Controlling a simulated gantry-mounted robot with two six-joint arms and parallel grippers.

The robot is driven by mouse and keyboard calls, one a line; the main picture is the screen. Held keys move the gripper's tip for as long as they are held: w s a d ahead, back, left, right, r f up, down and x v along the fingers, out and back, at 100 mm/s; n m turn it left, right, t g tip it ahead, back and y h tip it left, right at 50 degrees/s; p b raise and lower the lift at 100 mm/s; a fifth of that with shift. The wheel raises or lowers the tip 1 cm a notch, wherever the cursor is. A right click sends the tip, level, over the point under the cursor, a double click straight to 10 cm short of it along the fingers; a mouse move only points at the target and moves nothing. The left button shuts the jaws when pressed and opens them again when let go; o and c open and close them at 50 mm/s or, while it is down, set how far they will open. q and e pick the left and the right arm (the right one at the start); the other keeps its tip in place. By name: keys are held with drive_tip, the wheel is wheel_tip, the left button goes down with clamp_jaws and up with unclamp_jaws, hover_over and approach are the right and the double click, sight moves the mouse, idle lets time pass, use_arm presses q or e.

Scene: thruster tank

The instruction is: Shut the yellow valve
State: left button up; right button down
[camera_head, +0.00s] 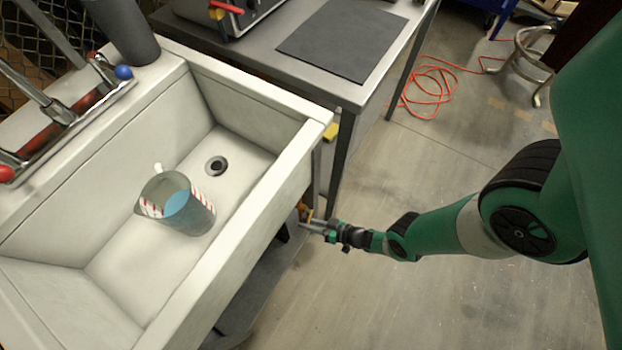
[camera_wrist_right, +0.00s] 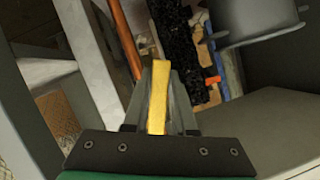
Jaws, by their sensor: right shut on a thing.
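The yellow valve handle (camera_wrist_right: 158,96) stands upright between the fingers of my right gripper (camera_wrist_right: 157,112) in the right wrist view. The gripper is shut on it. A copper-coloured pipe (camera_wrist_right: 125,40) runs up just left of the handle. In the head view my right gripper (camera_head: 306,222) reaches in from the right, low beside the sink's outer wall. Only a small yellow-orange bit shows at its tips there; the valve body is mostly hidden below the sink rim. My left gripper is not in view.
The white sink (camera_head: 110,276) holds a clear jug (camera_head: 188,203) of bluish liquid. A faucet with blue (camera_head: 124,72) and red knobs stands at its back. A metal table (camera_head: 352,92) with a dark mat (camera_head: 343,40) is behind.

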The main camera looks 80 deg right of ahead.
drive_tip(key=shift+w+a+r+m, duration=0.1)
drive_tip(key=shift+a+r+m, duration=0.1)
drive_tip(key=shift+m, duration=0.1)
drive_tip(key=c, duration=1.1)
unclamp_jaws()
drive_tip(key=shift+o, duration=0.5)
drive_tip(key=shift+w+d, duration=0.1)
